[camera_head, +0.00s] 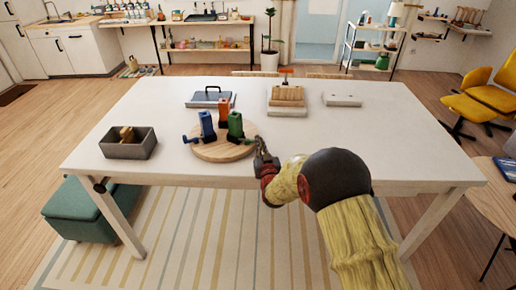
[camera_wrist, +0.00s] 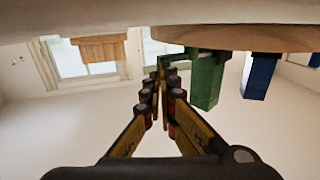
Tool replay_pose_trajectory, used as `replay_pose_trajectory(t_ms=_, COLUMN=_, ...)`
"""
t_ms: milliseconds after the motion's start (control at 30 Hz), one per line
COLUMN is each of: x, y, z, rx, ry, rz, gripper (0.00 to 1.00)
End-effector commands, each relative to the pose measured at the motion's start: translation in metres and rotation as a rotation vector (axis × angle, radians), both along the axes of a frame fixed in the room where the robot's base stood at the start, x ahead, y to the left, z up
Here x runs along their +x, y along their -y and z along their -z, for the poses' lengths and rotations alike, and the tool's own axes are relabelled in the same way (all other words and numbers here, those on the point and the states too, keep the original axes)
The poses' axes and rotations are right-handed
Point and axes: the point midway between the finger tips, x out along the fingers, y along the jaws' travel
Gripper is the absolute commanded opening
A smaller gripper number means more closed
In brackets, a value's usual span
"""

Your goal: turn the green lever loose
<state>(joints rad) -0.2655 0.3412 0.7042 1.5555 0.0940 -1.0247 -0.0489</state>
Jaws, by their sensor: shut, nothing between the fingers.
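The green block (camera_head: 235,124) stands upright on a round wooden board (camera_head: 215,154) on the white table, beside a blue block (camera_head: 207,124) and an orange block (camera_head: 223,107). Its green lever (camera_head: 248,138) sticks out low on the right, towards my gripper (camera_head: 262,146). My gripper is shut and empty, at the board's right edge. In the wrist view, which is upside down, the fingertips (camera_wrist: 162,70) are close beside the green block (camera_wrist: 206,80). The lever (camera_wrist: 176,57) crosses by the tips; I cannot tell whether they touch it.
A grey bin (camera_head: 128,147) with a brass-coloured thing in it stands at the left. A grey panel with a handle (camera_head: 210,97), a wooden block on a base (camera_head: 287,99) and a pale flat box (camera_head: 342,100) lie farther back. The table's right side is clear.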

Motion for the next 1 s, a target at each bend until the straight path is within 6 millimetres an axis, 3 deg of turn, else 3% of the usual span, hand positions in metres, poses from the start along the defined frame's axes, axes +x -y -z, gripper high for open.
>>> replay_pose_trajectory(t_ms=400, x=0.011, y=0.008, z=0.0, rx=0.001, ry=0.001, rz=0.002, gripper=0.0)
replay_pose_trajectory(t_ms=1000, x=0.012, y=0.008, z=-0.001, rx=0.001, ry=0.001, rz=0.001, gripper=0.0)
